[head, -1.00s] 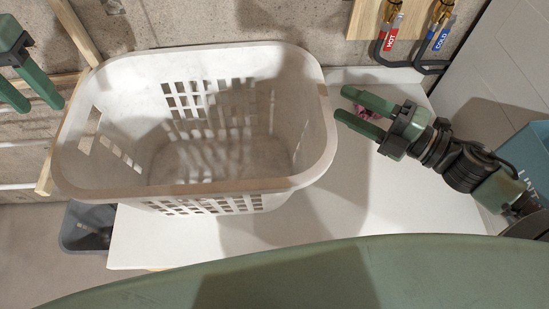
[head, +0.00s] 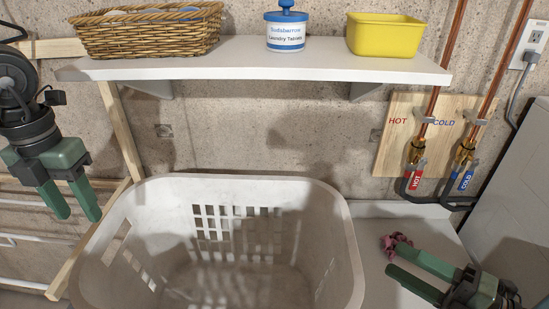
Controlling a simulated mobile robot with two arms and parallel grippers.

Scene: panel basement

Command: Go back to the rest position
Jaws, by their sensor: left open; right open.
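My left gripper (head: 76,204) hangs at the left, its two green fingers apart and empty, pointing down to the left of the white laundry basket (head: 345,235). My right gripper (head: 390,258) is at the lower right, its green fingers apart, to the right of the basket and above the white worktop (head: 381,209). A small crumpled pink cloth (head: 397,241) shows just beyond its upper fingertip; I cannot tell whether they touch. The basket looks empty, and its near side is cut off by the picture edge.
A white wall shelf (head: 240,60) holds a wicker basket (head: 150,32), a blue-and-white laundry tablet tub (head: 285,32) and a yellow bin (head: 384,36). Hot and cold valves (head: 414,155) with pipes are on the right wall. A wooden rack (head: 118,135) stands behind my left gripper.

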